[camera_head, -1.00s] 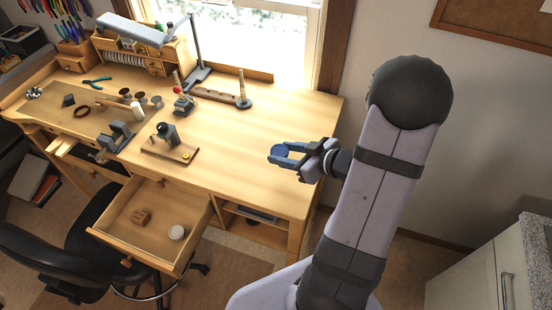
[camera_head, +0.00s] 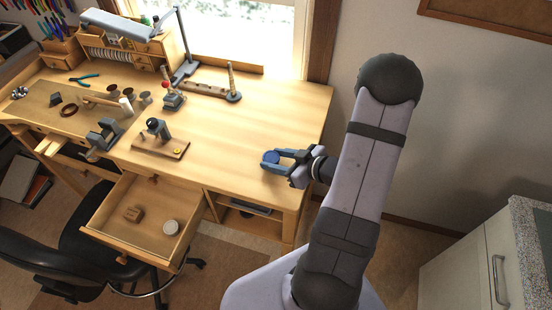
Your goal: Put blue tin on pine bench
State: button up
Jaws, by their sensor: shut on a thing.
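The blue tin (camera_head: 271,157) is small and round, and sits between the fingers of my gripper (camera_head: 273,161). My gripper is shut on it, reaching in from the right over the right part of the pine bench (camera_head: 250,122). The tin is at or just above the bench top; I cannot tell whether it touches. The bench top around the tin is bare.
A wooden block with a grey tool (camera_head: 160,145) lies left of my gripper. A rack with upright pegs (camera_head: 207,90) stands farther back. The open drawer (camera_head: 140,222) juts out in front, holding a white round tin (camera_head: 171,227). A black chair (camera_head: 45,262) stands at lower left.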

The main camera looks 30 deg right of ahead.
jog(key=shift+f, duration=0.1)
jog(key=shift+f, duration=0.15)
jog(key=o, duration=1.1)
jog(key=shift+c, duration=0.2)
jog(key=shift+r, duration=0.3)
jog(key=shift+s+d+r, duration=0.1)
jog(key=shift+s+d, duration=0.1)
jog(key=v, duration=1.1)
jog(key=shift+s+b, duration=0.25)
jog(key=shift+b, duration=0.15)
